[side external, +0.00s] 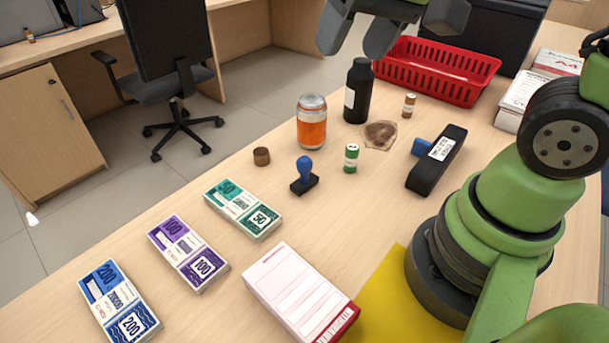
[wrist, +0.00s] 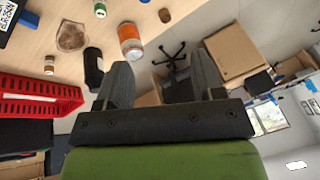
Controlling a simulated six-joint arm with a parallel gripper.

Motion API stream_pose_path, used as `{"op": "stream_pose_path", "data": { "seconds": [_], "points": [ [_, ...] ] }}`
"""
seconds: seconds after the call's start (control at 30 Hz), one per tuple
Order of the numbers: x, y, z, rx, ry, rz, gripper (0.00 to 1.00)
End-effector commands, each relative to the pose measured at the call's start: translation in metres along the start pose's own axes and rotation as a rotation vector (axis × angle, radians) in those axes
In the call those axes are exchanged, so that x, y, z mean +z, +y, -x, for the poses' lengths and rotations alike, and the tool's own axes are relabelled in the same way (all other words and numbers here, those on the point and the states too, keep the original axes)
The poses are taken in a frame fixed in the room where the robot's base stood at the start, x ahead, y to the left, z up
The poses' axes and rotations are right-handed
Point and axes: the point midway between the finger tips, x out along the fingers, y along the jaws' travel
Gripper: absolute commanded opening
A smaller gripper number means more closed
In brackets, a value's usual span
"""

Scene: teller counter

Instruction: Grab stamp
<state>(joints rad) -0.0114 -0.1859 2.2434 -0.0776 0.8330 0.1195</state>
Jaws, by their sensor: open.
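The stamp (side external: 305,176) stands upright on the counter in the side view, with a blue knob handle and a dark base. A small part of something blue and dark at the top edge of the wrist view may be the stamp, but I cannot tell. My gripper (side external: 385,30) is at the top of the side view, high above the counter and beyond the stamp, near the black bottle. In the wrist view my gripper (wrist: 163,85) has its two dark fingers spread apart with nothing between them.
A red basket (side external: 436,70) stands behind. A black stapler-like device (side external: 436,160) lies right. Banknote bundles (side external: 243,208) lie front left.

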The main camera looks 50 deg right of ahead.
Motion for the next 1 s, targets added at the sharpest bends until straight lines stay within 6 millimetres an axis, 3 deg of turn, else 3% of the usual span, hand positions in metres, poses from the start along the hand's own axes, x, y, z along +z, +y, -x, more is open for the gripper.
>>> {"op": "stream_pose_path", "data": {
  "seconds": [0.2,0.4,0.8,1.0],
  "points": [
    [-0.03,0.0,-0.078,0.126,-0.155,-0.027,0.62],
    [-0.035,0.008,-0.142,0.21,-0.253,-0.039,0.62],
    [-0.022,0.021,-0.199,0.248,-0.299,-0.042,0.62],
    [-0.017,0.025,-0.216,0.247,-0.297,-0.043,0.62]
  ]
}}
